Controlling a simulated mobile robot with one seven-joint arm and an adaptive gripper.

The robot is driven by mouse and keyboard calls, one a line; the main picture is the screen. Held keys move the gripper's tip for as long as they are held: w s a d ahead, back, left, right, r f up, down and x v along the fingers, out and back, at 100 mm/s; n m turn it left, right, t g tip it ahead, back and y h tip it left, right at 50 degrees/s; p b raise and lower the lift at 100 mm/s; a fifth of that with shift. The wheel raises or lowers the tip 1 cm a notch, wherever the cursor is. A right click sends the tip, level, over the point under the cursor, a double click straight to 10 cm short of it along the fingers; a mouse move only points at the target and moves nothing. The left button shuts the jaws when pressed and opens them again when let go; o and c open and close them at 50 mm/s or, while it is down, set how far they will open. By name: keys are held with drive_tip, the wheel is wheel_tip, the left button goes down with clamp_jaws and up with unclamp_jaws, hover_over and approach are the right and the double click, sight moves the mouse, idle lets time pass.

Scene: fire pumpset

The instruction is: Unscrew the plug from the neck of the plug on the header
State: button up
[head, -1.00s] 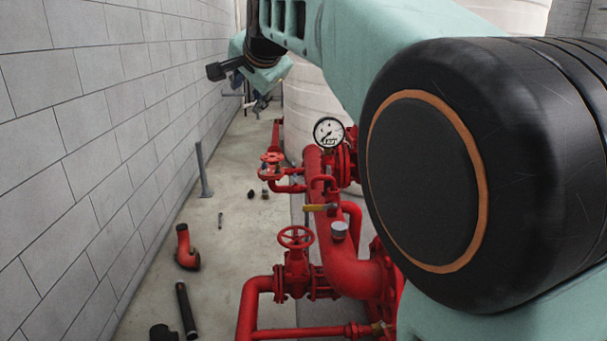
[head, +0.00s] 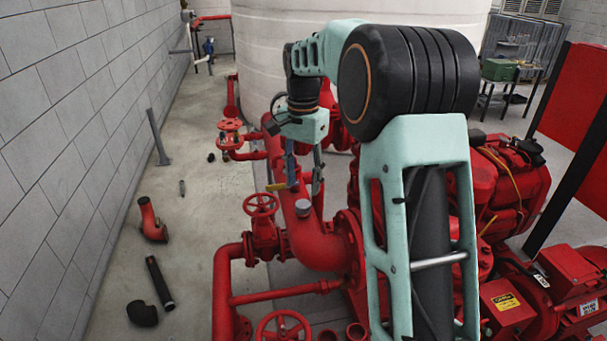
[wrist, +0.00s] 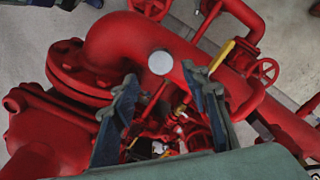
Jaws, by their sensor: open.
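The plug is a round grey cap (head: 301,207) on top of the thick red header pipe (head: 312,241). In the wrist view the plug (wrist: 160,62) shows its pale round face in the upper middle, on the red header (wrist: 122,42). My gripper (head: 297,184) hangs fingers down over the header, just above and behind the plug in the head view. In the wrist view my gripper (wrist: 160,77) is open, its dark blue fingers on either side, with the plug in line with the gap just past the tips. Nothing is held. The neck under the plug is hidden in the wrist view.
A yellow valve lever (wrist: 222,57) lies close to the right finger in the wrist view. A red handwheel valve (head: 261,204) stands left of the header. Loose pipe pieces, such as a black pipe (head: 159,282), lie on the floor by the wall.

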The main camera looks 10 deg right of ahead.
sight(303, 204)
drive_tip(key=shift+f+b, duration=2.35)
drive_tip(key=shift+f, duration=0.9)
drive_tip(key=shift+r+m+p, duration=0.1)
drive_tip(key=shift+m+p, duration=0.2)
drive_tip(key=shift+m, duration=0.5)
drive_tip(key=m+p, duration=0.1)
drive_tip(key=m, duration=0.3)
drive_tip(key=shift+m, duration=0.3)
drive_tip(key=m+p, duration=0.1)
drive_tip(key=m, duration=0.2)
drive_tip(key=m+p, duration=0.1)
drive_tip(key=m, duration=0.1)
drive_tip(key=shift+m, duration=0.4)
drive_tip(key=m+p, duration=0.1)
drive_tip(key=m, duration=0.3)
drive_tip(key=shift+m+p, duration=0.3)
drive_tip(key=shift+p, duration=0.05)
drive_tip(key=m, duration=0.6)
